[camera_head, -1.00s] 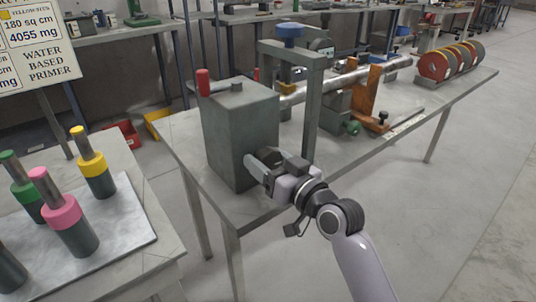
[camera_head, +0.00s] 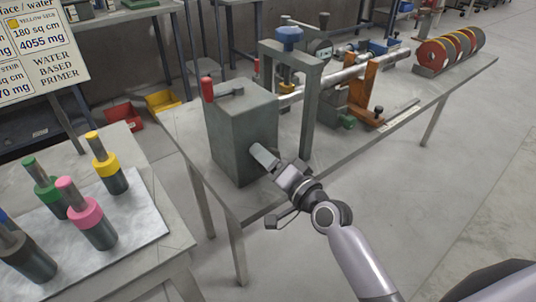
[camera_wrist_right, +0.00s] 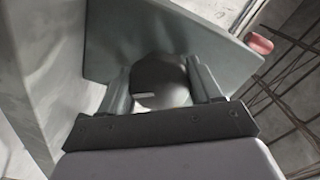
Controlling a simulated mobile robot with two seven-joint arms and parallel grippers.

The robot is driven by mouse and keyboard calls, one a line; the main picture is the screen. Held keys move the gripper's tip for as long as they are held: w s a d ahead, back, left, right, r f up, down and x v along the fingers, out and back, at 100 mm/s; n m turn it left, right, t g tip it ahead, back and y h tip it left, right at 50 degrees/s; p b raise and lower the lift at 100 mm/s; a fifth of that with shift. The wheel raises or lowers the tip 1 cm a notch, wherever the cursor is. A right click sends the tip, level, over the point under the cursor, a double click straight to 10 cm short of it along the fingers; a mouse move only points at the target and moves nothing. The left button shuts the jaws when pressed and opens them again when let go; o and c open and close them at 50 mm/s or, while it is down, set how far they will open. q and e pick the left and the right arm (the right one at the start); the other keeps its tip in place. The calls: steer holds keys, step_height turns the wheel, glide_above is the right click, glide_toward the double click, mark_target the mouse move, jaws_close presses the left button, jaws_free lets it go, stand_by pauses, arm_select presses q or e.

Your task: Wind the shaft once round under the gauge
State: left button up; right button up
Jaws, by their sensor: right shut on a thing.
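My right gripper (camera_head: 262,155) is at the front face of the grey box (camera_head: 228,135). In the right wrist view its two fingers (camera_wrist_right: 162,88) are on either side of a dark round knob (camera_wrist_right: 160,72) with a short pale mark, and are shut on it. In the head view the knob is hidden by the gripper. The long silvery shaft (camera_head: 345,76) runs from behind the box towards the back right. The gauge (camera_head: 320,48) seems to be the small dial on a post above the shaft; its reading is too small to tell. My left gripper is not in view.
A red-handled crank (camera_head: 207,88) is on top of the box. Orange supports (camera_head: 362,92) and several red discs (camera_head: 433,53) are farther along the bench. Colour-banded cylinders (camera_head: 92,222) stand at left.

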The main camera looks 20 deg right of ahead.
steer(key=shift+m, duration=0.5)
steer(key=o, duration=1.1)
steer(key=shift+c, duration=0.2)
steer(key=v, duration=0.7)
